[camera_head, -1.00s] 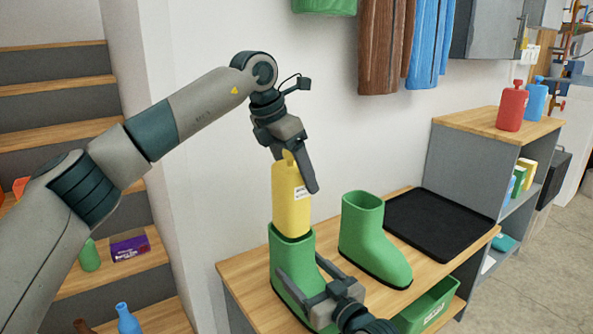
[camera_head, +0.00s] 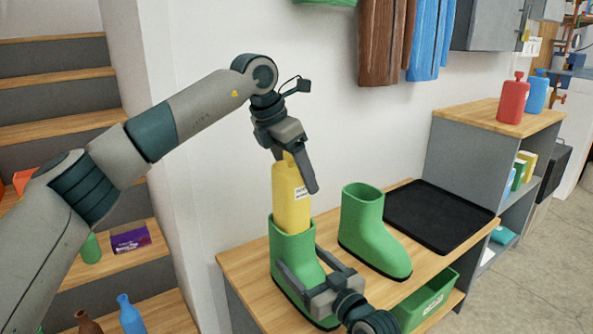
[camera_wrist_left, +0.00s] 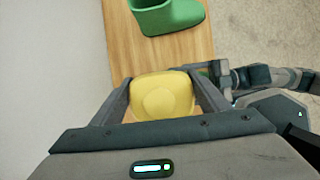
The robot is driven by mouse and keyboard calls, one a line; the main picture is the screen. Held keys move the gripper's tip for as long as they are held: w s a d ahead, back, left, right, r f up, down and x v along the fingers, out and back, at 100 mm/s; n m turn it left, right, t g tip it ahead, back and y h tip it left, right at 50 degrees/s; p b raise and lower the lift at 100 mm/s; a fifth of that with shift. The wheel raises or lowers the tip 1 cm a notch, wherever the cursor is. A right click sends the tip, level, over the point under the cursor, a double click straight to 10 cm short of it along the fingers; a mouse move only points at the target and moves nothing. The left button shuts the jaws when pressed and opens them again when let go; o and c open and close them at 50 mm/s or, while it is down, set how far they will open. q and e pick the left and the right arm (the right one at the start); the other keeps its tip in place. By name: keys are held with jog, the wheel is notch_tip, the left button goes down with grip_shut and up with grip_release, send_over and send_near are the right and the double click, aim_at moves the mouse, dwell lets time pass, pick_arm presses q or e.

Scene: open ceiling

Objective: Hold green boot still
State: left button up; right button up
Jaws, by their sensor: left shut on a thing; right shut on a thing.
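The near green boot (camera_head: 295,252) stands upright at the left of the wooden bench top (camera_head: 241,265). My right gripper (camera_head: 305,280) is shut on this boot, low on its shaft and instep. My left gripper (camera_head: 298,168) is above the boot, shut on a yellow bottle (camera_head: 290,200). The bottle's lower end is hidden inside the boot's opening. In the left wrist view the yellow bottle (camera_wrist_left: 163,95) sits between both fingers. The second green boot (camera_head: 369,230) stands upright to the right, apart from the grippers; part of it shows in the left wrist view (camera_wrist_left: 168,14).
A black tray (camera_head: 438,222) lies at the bench's right end. A green bin (camera_head: 425,303) is on the lower shelf. A wall is close behind the bench, with clothes (camera_head: 383,45) hanging above. Stairs (camera_head: 55,92) rise at the left. A grey shelf unit (camera_head: 478,160) stands at right.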

aim_at(279, 170)
pick_arm(q)
jog(key=shift+f, duration=4.4)
jog(key=o, duration=1.3)
jog(key=shift+o, duration=0.9)
jog(key=shift+f, duration=0.1)
jog(key=shift+s, duration=0.1)
jog(key=v, duration=1.2)
jog(key=shift+r, duration=0.2)
